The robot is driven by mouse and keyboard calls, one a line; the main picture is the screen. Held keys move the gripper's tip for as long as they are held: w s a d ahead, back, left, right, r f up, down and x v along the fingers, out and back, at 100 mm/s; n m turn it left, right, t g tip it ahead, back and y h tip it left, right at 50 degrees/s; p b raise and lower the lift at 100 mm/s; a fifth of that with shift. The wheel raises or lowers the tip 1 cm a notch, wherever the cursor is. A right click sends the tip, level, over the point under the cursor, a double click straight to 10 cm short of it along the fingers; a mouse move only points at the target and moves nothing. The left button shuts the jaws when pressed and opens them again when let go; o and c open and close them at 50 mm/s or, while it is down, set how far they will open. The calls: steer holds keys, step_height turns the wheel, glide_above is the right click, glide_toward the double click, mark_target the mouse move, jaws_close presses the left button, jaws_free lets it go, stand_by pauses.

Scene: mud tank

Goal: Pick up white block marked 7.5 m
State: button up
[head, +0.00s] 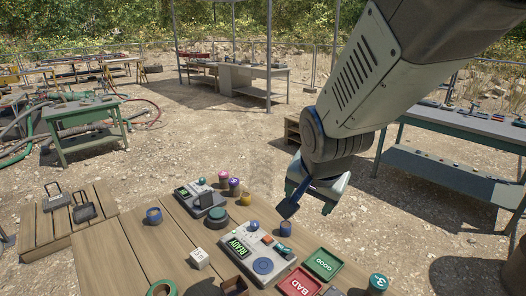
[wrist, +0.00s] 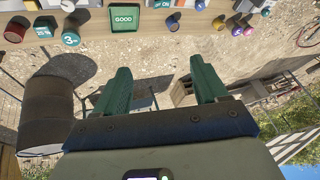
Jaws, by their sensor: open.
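A small white block (head: 200,258) with dark markings sits on the wooden table, left of the grey device with the green READY screen; its text is too small to read. I cannot make it out in the wrist view. My gripper (head: 308,207) hangs in the air near the table's far edge, to the right of the block and well apart from it. In the wrist view its two green fingers (wrist: 161,80) are spread, with nothing between them.
A dark open box (head: 234,286) and green tape roll (head: 162,288) lie near the block. A rusty barrel (wrist: 47,112) shows in the wrist view.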

steer(key=w+a+f+m+y, duration=0.2)
steer(key=w+a+f+m, duration=0.3)
steer(key=f, duration=0.6)
steer(key=m+t+y, duration=0.3)
steer(key=m+y, duration=0.5)
steer(key=m, duration=0.7)
glide_toward(199, 254)
steer(key=shift+s+d+r, duration=0.2)
steer(key=shift+r, duration=0.05)
steer(key=shift+w+a+f+m, duration=0.15)
steer(key=shift+w+a+m, duration=0.05)
steer(key=shift+a+m, duration=0.1)
steer(key=x, duration=1)
steer(key=shift+f, duration=0.15)
steer(key=shift+c, duration=0.3)
steer(key=c, duration=1)
